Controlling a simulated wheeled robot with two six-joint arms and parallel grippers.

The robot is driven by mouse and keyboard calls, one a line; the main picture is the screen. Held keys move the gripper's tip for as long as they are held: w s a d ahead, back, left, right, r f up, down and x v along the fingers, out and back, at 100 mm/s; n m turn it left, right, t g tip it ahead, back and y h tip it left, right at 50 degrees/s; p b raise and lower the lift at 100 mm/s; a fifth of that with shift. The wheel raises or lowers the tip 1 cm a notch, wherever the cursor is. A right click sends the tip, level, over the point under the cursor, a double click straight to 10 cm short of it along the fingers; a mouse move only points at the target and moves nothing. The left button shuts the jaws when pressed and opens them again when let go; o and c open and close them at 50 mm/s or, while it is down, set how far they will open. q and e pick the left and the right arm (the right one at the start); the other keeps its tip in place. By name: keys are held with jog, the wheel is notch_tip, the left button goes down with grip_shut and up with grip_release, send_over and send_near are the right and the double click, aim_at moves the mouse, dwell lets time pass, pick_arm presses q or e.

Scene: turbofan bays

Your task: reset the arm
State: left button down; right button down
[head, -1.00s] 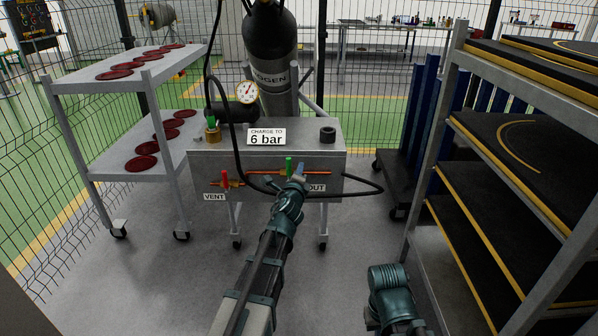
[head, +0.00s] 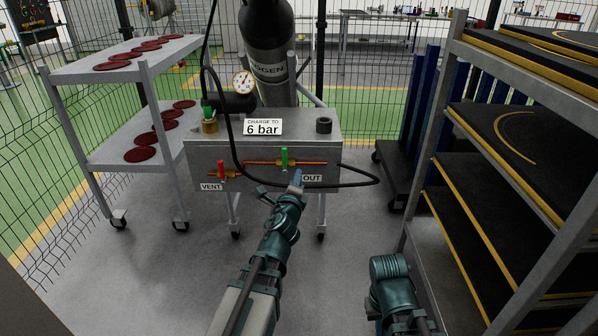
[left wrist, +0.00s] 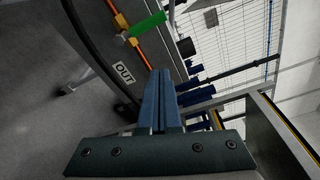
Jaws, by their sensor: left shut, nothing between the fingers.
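My left arm reaches up the middle of the head view. Its gripper (head: 297,178) is shut and empty, just in front of the grey charging panel (head: 215,160), beside the OUT label (head: 312,178). In the left wrist view its blue fingers (left wrist: 159,98) lie together, with the OUT label (left wrist: 124,73) and the green valve handle (left wrist: 147,24) beyond them. In the head view the green handle (head: 284,158) stands upright above the fingertips. A gap between fingers and panel is hard to judge. My right arm shows at the lower right; its gripper is out of view.
A red VENT handle (head: 221,169) is on the panel's left. A black hose (head: 360,183) loops across its front. A gauge (head: 243,82) and gas cylinder (head: 268,45) stand behind. A trolley with red discs (head: 97,160) is left, a shelf rack (head: 452,95) right. Floor between is clear.

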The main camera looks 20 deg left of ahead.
dwell(0.4)
pick_arm(q)
jog(key=s+d+f+n+g, duration=0.4)
jog(key=s+f+n+g, duration=0.15)
jog(key=f, duration=0.25)
jog(key=s+d+f+n+g, duration=0.3)
jog(key=s+f+n+g, duration=0.15)
jog(key=f+n, duration=0.25)
jog(key=s+d+f+n+g, duration=0.1)
jog(key=s+d+f+g, duration=0.15)
jog(key=s, duration=0.25)
jog(key=s+d+f+n+g+h, duration=0.1)
jog(key=s+d+n+g, duration=0.1)
jog(key=s+d, duration=0.3)
jog(key=s+d+f+n+g, duration=0.1)
jog(key=s+d+f+g, duration=0.15)
jog(key=s, duration=0.35)
notch_tip(320, 180, up, 32)
jog(key=p, duration=3.1)
jog(key=shift+s+d+h+p, duration=0.15)
jog(key=shift+s+h+p, duration=0.15)
jog(key=shift+s, duration=0.05)
jog(key=shift+f, duration=0.15)
jog(key=c, duration=1.6)
grip_release()
